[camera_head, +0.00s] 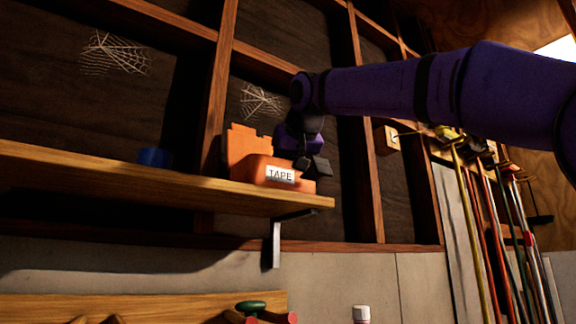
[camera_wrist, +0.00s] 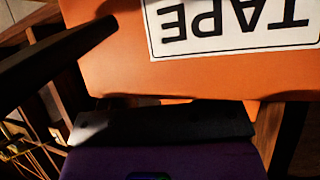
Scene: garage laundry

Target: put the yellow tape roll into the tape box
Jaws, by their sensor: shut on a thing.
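The orange tape box (camera_head: 257,170) with its white TAPE label stands near the right end of the wooden shelf. A taller orange part with a stepped top rises behind its front. In the wrist view the box's orange face (camera_wrist: 110,60) fills much of the picture, its label upside down. My gripper (camera_head: 312,166) is at the right end of the box. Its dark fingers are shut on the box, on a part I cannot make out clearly. I see no yellow tape roll in either view.
A blue roll (camera_head: 155,157) sits on the shelf (camera_head: 120,172) left of the box, with bare shelf between. Wall studs stand behind. Long-handled tools (camera_head: 490,220) hang at the right. A lower wooden ledge (camera_head: 150,305) holds several handled items.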

